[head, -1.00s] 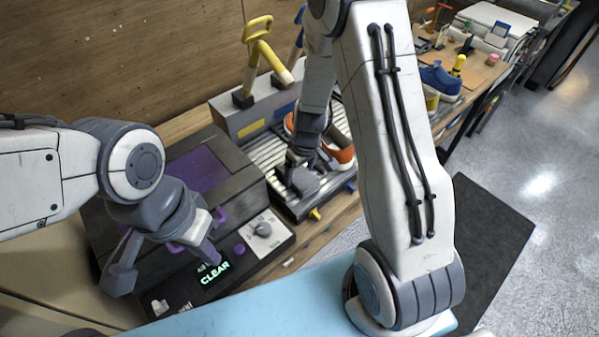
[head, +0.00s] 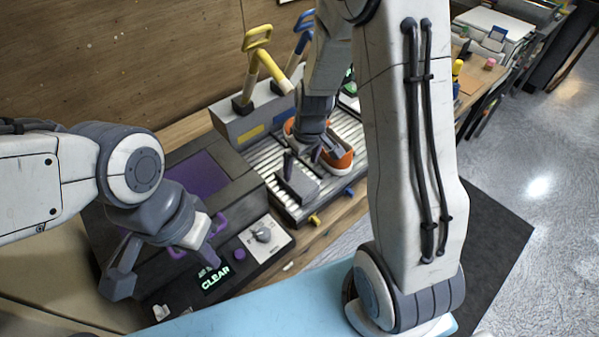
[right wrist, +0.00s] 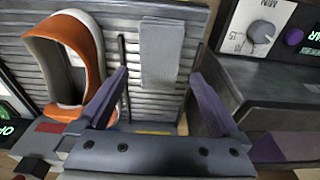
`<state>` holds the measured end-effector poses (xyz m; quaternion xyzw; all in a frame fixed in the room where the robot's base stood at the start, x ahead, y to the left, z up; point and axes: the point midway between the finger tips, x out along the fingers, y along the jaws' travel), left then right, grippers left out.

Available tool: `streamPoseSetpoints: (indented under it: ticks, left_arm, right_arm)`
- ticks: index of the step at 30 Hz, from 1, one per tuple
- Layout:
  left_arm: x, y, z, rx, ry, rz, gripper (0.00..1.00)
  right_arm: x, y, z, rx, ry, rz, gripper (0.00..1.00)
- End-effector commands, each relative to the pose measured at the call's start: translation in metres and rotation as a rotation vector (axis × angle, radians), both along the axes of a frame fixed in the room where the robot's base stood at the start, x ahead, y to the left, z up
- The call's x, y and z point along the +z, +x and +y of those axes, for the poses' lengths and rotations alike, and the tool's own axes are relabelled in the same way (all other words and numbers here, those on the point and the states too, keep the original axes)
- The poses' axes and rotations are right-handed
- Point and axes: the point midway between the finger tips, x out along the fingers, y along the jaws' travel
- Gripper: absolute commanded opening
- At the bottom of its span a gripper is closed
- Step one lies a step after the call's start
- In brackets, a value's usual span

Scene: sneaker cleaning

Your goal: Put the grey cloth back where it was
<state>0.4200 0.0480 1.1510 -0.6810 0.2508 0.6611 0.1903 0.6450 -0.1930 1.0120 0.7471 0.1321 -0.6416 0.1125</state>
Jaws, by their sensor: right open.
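The grey cloth (head: 297,184) lies as a flat grey strip on the ribbed metal rack (head: 262,157), near its front. It also shows in the right wrist view (right wrist: 160,52), between and beyond my right gripper's fingertips. My right gripper (head: 303,160) is open and empty, above the rack between the cloth and an orange-and-white sneaker (head: 339,160). Its purple fingers (right wrist: 158,80) are apart from the cloth. My left gripper (head: 208,252) hangs over the front of the dark machine; its jaws are not clear.
The dark machine (head: 160,170) with a purple window and a lit CLEAR display stands left of the rack. A grey holder (head: 235,125) with yellow- and blue-handled brushes stands behind the rack. The sneaker (right wrist: 65,60) stands close beside the right gripper's finger in the wrist view.

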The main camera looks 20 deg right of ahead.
Motion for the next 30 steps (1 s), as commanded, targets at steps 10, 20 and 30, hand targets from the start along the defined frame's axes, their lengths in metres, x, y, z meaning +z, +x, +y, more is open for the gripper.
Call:
streamPoseSetpoints:
  ticks: [10, 20, 30]
  left_arm:
    - [-0.003, 0.000, 0.000, 0.000, 0.000, 0.000, 0.00]
    - [-0.003, 0.000, 0.000, 0.000, 0.000, 0.000, 0.00]
    - [-0.003, 0.000, 0.000, 0.000, 0.000, 0.000, 0.00]
  right_arm:
    - [0.048, -0.007, -0.002, 0.000, 0.001, -0.002, 1.00]
    - [0.097, -0.073, 0.090, 0.125, 0.026, 0.034, 1.00]
    - [0.133, -0.201, 0.145, 0.270, 0.024, 0.104, 1.00]
